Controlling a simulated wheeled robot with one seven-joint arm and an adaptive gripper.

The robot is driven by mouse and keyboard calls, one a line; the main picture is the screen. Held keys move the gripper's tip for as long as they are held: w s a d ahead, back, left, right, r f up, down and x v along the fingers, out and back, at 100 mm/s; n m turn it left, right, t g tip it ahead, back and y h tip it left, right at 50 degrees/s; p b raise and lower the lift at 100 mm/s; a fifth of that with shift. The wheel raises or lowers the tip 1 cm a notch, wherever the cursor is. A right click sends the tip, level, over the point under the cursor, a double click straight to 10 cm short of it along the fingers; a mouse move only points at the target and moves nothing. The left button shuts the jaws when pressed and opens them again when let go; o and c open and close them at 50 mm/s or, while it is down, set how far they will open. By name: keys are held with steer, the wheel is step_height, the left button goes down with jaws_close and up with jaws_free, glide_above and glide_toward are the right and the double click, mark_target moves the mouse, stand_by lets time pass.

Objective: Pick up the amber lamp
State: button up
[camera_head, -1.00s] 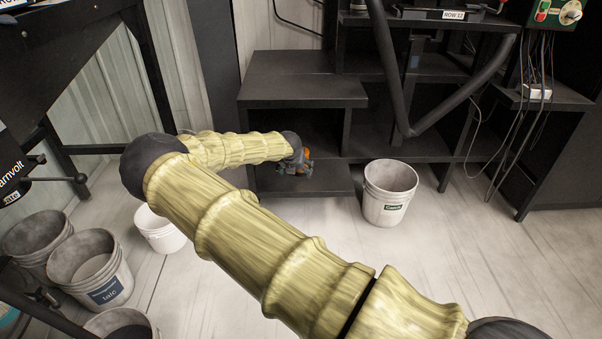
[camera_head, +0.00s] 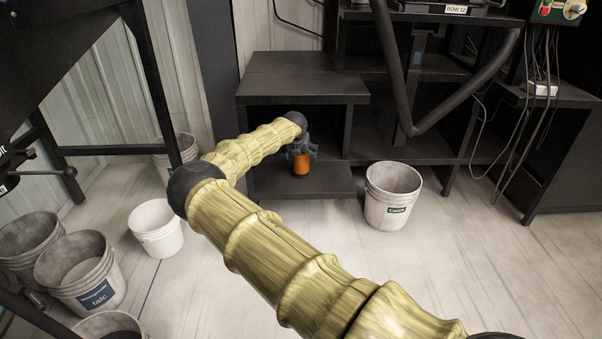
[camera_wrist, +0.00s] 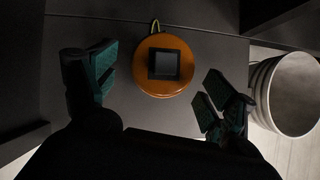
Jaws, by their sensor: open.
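The amber lamp (camera_head: 301,164) stands on the low black shelf (camera_head: 300,186) under the step-like bench. In the wrist view the lamp (camera_wrist: 147,84) shows from above as a round orange body with a dark square on top and a thin yellowish loop at its far side. My gripper (camera_head: 302,146) is at the lamp in the head view, its jaws partly hidden by my arm. In the wrist view my gripper (camera_wrist: 158,88) is open, with one teal-padded finger to the left of the lamp and one to the right and slightly nearer. Gaps show between both fingers and the lamp.
A grey bucket (camera_head: 391,194) stands on the floor right of the shelf, also in the wrist view (camera_wrist: 290,92). The black bench top (camera_head: 300,88) overhangs the shelf. A white bucket (camera_head: 156,228) and several grey buckets stand at left. Floor at front right is clear.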

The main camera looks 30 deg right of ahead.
steer(key=shift+w+d+b, duration=0.35)
steer(key=shift+w+d, duration=0.15)
steer(key=b+x, duration=0.2)
steer(key=x, duration=0.3)
steer(key=shift+a+b, duration=0.1)
steer(key=shift+b, duration=0.3)
steer(key=shift+r, duration=0.1)
steer(key=c, duration=1.3)
steer(key=shift+o, duration=0.2)
steer(key=shift+r, duration=0.1)
